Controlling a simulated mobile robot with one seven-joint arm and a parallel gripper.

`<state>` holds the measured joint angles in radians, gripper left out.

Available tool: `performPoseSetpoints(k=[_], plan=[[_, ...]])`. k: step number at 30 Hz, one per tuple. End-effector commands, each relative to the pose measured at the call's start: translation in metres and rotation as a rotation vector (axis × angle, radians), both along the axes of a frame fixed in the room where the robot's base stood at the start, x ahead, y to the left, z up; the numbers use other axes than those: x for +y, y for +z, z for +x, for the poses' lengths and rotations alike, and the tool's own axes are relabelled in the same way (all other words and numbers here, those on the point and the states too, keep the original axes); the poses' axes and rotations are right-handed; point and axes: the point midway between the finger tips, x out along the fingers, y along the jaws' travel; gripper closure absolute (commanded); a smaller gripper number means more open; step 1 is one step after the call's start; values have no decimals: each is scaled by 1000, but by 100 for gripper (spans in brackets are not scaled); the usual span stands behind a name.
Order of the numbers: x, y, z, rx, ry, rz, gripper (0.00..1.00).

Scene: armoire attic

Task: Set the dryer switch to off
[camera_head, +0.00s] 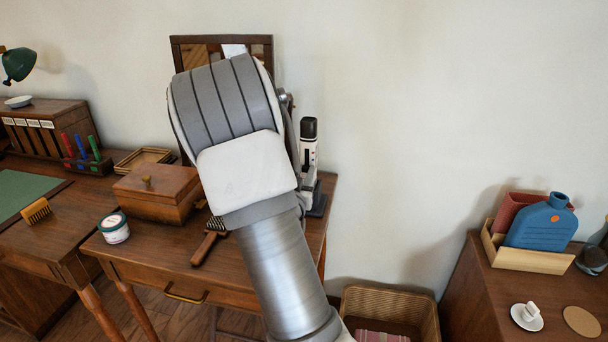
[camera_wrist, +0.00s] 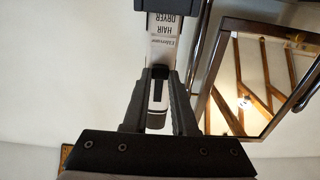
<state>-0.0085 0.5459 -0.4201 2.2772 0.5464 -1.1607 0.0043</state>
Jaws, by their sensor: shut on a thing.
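The hair dryer (camera_head: 309,150) is white with a black top and stands upright at the right end of the dressing table, in a dark base (camera_head: 318,206). In the wrist view its pale, labelled body (camera_wrist: 165,28) runs down between my fingers. A dark strip (camera_wrist: 158,88) on it looks like the switch; its setting cannot be read. My gripper (camera_wrist: 161,72) is shut on the hair dryer, with one finger on each side of its narrow body. In the head view my arm hides most of the gripper.
A framed mirror (camera_wrist: 269,85) is close on the right in the wrist view. The dressing table holds a wooden box (camera_head: 157,195), a brush (camera_head: 209,243) and a round jar (camera_head: 114,228). A wicker basket (camera_head: 412,302) stands on the floor to the right.

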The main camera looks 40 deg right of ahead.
Motion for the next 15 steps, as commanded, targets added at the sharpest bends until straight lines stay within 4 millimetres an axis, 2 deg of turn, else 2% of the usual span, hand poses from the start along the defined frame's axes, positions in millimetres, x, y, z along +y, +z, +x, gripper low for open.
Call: performPoseSetpoints(k=[5, 6, 9, 11, 15], plan=[[0, -2, 0, 7, 0, 5, 100], [0, -2, 0, 7, 0, 5, 73], [0, -2, 0, 7, 0, 5, 55], [0, -2, 0, 6, 0, 4, 44], [0, -1, 0, 5, 0, 3, 43]])
